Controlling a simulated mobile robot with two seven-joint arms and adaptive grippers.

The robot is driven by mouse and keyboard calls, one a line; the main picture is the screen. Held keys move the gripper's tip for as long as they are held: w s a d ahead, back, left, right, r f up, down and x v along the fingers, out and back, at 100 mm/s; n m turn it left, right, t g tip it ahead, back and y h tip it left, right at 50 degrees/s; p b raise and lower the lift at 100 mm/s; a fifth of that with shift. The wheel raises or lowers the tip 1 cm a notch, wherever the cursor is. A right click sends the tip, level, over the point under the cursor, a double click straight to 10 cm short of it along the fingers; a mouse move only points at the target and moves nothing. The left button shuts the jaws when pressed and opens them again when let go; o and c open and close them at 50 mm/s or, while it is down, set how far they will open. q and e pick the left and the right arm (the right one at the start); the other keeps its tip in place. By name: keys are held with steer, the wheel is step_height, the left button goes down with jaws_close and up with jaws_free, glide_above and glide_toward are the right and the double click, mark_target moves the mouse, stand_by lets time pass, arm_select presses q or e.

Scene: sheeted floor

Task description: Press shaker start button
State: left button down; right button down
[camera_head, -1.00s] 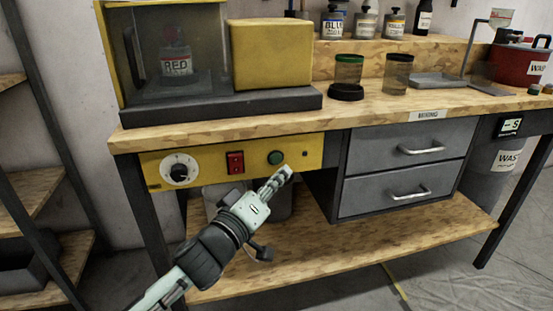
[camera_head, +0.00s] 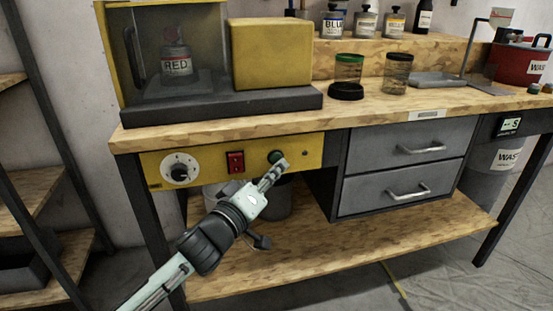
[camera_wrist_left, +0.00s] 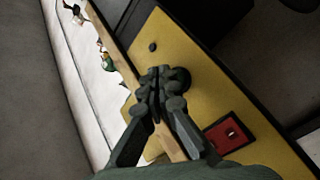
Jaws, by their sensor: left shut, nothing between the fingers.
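The shaker (camera_head: 271,55) is a yellow machine on the bench with a clear-fronted chamber at its left. A bottle labelled RED (camera_head: 176,62) stands inside the chamber. In the left wrist view the closed fingertips (camera_wrist_left: 163,78) overlap a dark round knob shape (camera_wrist_left: 180,79) on the panel; contact is hard to tell. My right gripper is out of view.
Two jars (camera_head: 348,69) stand on the bench top (camera_head: 380,108). Grey drawers (camera_head: 405,170) are right of the panel. A wooden lower shelf (camera_head: 340,245) lies below my left arm. A shelf rack stands at the far left.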

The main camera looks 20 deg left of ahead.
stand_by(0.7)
arm_select(q)
steer(key=shift+w+a, duration=0.1)
steer(key=shift+w, duration=0.05)
steer(key=shift+w+a, duration=0.15)
steer(key=shift+w, duration=0.1)
stand_by(0.3)
